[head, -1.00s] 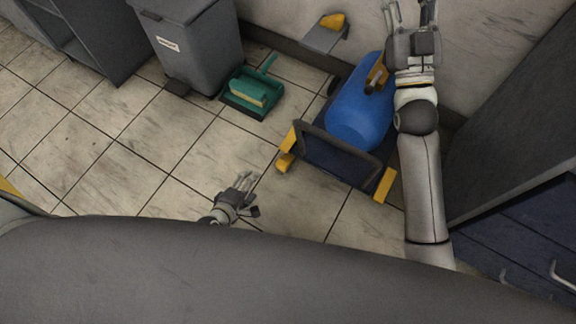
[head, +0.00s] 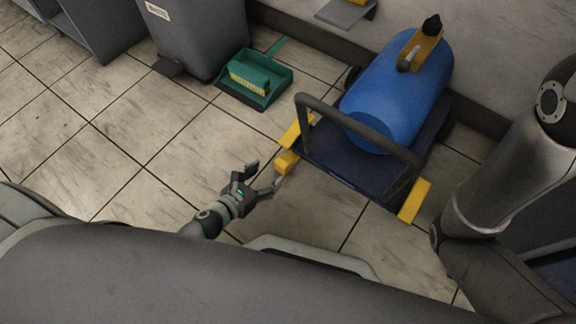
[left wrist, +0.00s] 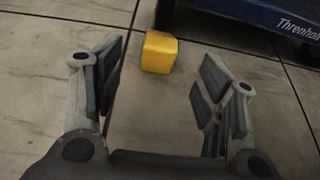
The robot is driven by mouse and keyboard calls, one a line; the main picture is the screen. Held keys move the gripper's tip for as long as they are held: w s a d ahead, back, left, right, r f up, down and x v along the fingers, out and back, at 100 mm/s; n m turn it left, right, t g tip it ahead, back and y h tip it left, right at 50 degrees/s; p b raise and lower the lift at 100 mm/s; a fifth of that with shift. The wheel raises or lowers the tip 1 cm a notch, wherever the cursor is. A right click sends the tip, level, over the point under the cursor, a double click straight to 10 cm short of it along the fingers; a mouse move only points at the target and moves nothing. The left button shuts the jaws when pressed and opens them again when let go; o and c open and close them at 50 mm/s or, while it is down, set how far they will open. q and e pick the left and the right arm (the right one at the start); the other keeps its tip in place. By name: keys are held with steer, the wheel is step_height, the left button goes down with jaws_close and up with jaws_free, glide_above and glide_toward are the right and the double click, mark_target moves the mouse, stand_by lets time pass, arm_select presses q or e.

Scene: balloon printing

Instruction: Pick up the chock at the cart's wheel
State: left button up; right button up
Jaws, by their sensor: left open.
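The chock is a small yellow block (head: 287,161) on the tiled floor, at the near left corner of the blue cart (head: 345,172). In the left wrist view the chock (left wrist: 159,52) lies just beyond my fingertips, close to the cart's dark corner. My left gripper (head: 266,174) is low over the floor, left of and nearer than the chock. Its fingers (left wrist: 160,72) are spread and empty, with the chock ahead of the gap between them. My right arm comes in at the right, and its gripper is out of view.
The cart carries a blue tank (head: 398,95) and has a dark push handle (head: 355,128) and yellow corner pieces (head: 414,200). A green dustpan (head: 254,78) and a grey bin (head: 200,35) stand behind left. The floor at left is clear.

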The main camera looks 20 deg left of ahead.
mark_target(281, 164)
arm_select(q)
steer(key=shift+w+d+f, duration=0.1)
steer(key=shift+w+f, duration=0.15)
steer(key=b+x, duration=0.2)
steer(key=x, duration=0.3)
steer(key=b+x, duration=0.3)
steer(key=x, duration=0.1)
steer(key=shift+w+d+b, duration=0.15)
steer(key=shift+w+b, duration=0.1)
steer(key=shift+b, duration=0.1)
steer(key=shift+w+d+f, duration=0.1)
steer(key=shift+w, duration=0.2)
steer(key=c, duration=1.2)
steer(key=shift+c, duration=0.2)
steer(key=shift+r, duration=0.2)
